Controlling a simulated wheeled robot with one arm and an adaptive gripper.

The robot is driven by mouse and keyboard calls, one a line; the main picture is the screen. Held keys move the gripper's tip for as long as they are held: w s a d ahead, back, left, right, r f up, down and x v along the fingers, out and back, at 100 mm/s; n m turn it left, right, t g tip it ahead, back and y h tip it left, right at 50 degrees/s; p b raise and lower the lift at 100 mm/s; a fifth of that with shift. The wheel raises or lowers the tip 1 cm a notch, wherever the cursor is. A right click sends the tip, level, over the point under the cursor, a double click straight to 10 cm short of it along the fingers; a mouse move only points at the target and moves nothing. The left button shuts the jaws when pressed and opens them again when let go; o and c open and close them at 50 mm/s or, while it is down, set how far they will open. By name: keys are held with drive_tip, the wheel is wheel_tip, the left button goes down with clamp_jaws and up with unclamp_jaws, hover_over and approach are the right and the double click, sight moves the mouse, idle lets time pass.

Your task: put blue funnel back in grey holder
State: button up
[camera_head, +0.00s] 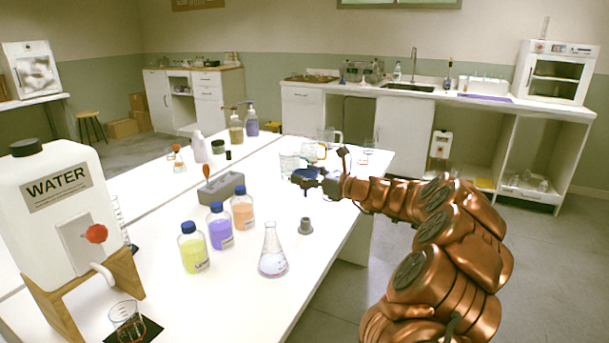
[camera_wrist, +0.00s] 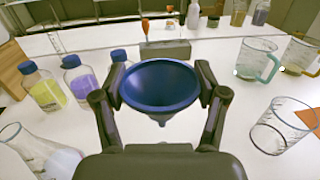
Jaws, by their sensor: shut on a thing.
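The blue funnel (camera_wrist: 160,84) is held between both fingers of my gripper (camera_wrist: 160,95) in the wrist view, its wide mouth up and its spout below. In the head view my gripper (camera_head: 312,178) is over the far right part of the table, and a bit of the blue funnel (camera_head: 303,173) shows at its tip. A grey block holder (camera_head: 222,187) lies on the table to the left, with an orange-topped dropper at it. In the wrist view the grey holder (camera_wrist: 165,50) is beyond the funnel, which partly overlaps it from this angle.
Bottles with yellow (camera_head: 194,248), purple (camera_head: 219,228) and orange (camera_head: 242,210) contents stand in a row. A flask (camera_head: 272,255) and a small grey piece (camera_head: 305,225) are nearer. Glass beakers (camera_wrist: 283,127) and a jug (camera_wrist: 255,60) stand right of my gripper in the wrist view.

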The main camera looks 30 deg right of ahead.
sight(306, 192)
drive_tip(key=shift+r+p, duration=0.15)
drive_tip(key=shift+p, duration=0.2)
drive_tip(key=shift+f+b, duration=0.85)
drive_tip(key=shift+f, duration=2.2)
drive_tip(key=shift+p, duration=1.2)
drive_tip(key=shift+f+b, duration=0.75)
drive_tip(key=shift+f, duration=1.65)
drive_tip(key=o, duration=1)
drive_tip(key=shift+s, duration=0.1)
